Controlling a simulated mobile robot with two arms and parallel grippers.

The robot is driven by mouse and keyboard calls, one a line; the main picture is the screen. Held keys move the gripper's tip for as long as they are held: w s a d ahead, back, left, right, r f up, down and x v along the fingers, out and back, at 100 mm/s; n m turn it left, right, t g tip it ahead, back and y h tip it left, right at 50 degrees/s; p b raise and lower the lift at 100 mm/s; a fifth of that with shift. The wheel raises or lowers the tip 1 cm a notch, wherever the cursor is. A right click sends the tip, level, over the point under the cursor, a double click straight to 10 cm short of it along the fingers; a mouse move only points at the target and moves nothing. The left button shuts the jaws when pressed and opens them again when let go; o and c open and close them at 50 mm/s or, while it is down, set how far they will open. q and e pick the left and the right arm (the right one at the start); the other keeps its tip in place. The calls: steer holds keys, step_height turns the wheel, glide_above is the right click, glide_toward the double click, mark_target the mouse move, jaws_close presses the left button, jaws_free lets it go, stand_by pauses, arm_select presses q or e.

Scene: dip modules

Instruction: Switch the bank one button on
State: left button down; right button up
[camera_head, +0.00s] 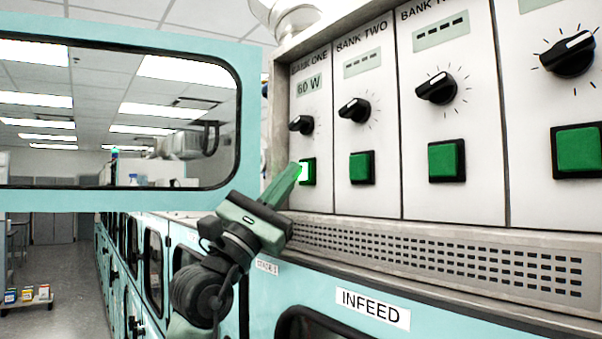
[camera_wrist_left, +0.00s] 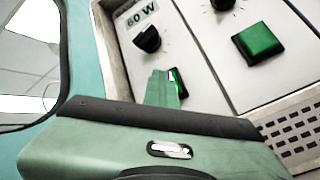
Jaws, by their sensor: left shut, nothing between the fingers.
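The bank one button (camera_head: 308,172) is a green square in a black frame, low on the BANK ONE panel, with a bright lit patch showing. The display above it (camera_head: 309,85) reads 60 W. My left gripper (camera_head: 297,168) is shut and empty, its fingertips at the left side of the button and overlapping it in the head view; they seem to touch it. In the left wrist view the fingers (camera_wrist_left: 162,78) cover most of the button (camera_wrist_left: 177,84), whose lit edge shows beside them. My right gripper is not in view.
The BANK TWO button (camera_head: 362,168) is plain green with a blank dashed display, and further banks continue right. Black knobs (camera_head: 301,125) stick out above the buttons. An open teal windowed door (camera_head: 120,199) stands left. A perforated grille (camera_head: 440,258) runs below.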

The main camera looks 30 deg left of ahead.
arm_select(q)
steer(key=shift+f, duration=0.1)
steer(key=shift+s+a+b, duration=0.2)
steer(key=shift+s+a, duration=0.2)
steer(key=shift+s, duration=0.5)
steer(key=shift+s+a+b, duration=0.25)
steer(key=shift+s+a, duration=0.1)
steer(key=shift+s, duration=0.55)
steer(key=shift+s+a+b, duration=0.2)
steer(key=shift+s+a, duration=0.2)
steer(key=shift+s, duration=0.5)
